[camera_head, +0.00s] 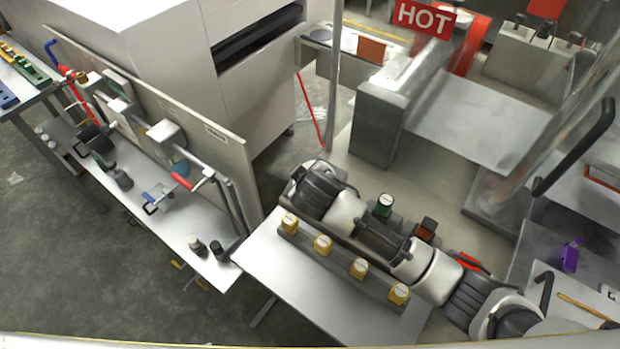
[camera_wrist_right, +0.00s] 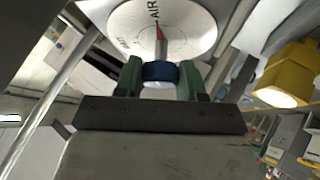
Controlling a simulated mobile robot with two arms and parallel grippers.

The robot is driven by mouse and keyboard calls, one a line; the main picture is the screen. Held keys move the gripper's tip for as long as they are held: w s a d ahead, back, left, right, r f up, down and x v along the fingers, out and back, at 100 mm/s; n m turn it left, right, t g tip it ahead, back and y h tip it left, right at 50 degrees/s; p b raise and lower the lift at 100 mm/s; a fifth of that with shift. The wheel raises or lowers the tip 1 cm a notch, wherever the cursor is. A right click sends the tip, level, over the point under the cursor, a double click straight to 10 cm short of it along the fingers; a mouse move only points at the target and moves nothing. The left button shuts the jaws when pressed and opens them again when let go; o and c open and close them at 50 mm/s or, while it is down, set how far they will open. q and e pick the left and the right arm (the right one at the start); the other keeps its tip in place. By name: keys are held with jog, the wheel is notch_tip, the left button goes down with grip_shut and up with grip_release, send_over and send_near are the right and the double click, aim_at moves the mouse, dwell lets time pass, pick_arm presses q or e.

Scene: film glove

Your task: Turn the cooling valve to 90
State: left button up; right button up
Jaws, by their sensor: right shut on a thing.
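In the right wrist view, my right gripper (camera_wrist_right: 160,74) has its two green fingers closed on either side of a small blue knob (camera_wrist_right: 160,71). Just beyond the knob is a round white dial (camera_wrist_right: 190,22) marked "AIR", with a red pointer (camera_wrist_right: 159,42) at the knob. The dial's smaller marks are too blurred to read, so I cannot tell its angle. In the head view, my right arm reaches from the lower right over the bench; its fingers, the knob and the dial are hidden there. My left gripper is in neither view.
Yellow white-topped units (camera_head: 322,244) line a grey bar (camera_head: 340,272) on the white bench (camera_head: 280,262) below my arm. A "HOT" sign (camera_head: 425,19) hangs at the back. Open floor lies lower left.

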jog(key=o, duration=0.9)
jog(key=v, duration=1.1)
jog(key=shift+a+b, duration=0.1)
jog(key=shift+b, duration=0.25)
jog(key=shift+f, duration=0.1)
